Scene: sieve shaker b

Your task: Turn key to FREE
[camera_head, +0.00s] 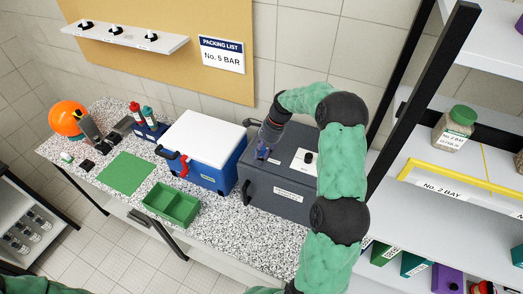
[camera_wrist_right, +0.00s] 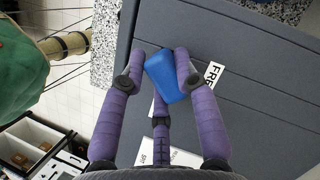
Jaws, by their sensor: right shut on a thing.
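The key is a blue block-shaped handle (camera_wrist_right: 167,76) on the flat top of the dark grey box (camera_head: 276,180), which also shows in the right wrist view (camera_wrist_right: 235,65). My right gripper (camera_head: 263,150) comes down on it from above. In the right wrist view its purple fingers (camera_wrist_right: 161,75) are shut on the blue key from both sides, with a third finger below. A white label reading FREE (camera_wrist_right: 211,75) lies just right of the key, partly covered by a finger. Another white label (camera_wrist_right: 165,155) is mostly hidden. My left gripper is out of view.
A blue cooler with a white lid (camera_head: 207,135) stands left of the grey box. A black knob (camera_head: 308,157) sits on a white plate on the box top, close to my right arm. A green tray (camera_head: 171,205) and green mat (camera_head: 125,172) lie further left. Shelving (camera_head: 450,215) stands at right.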

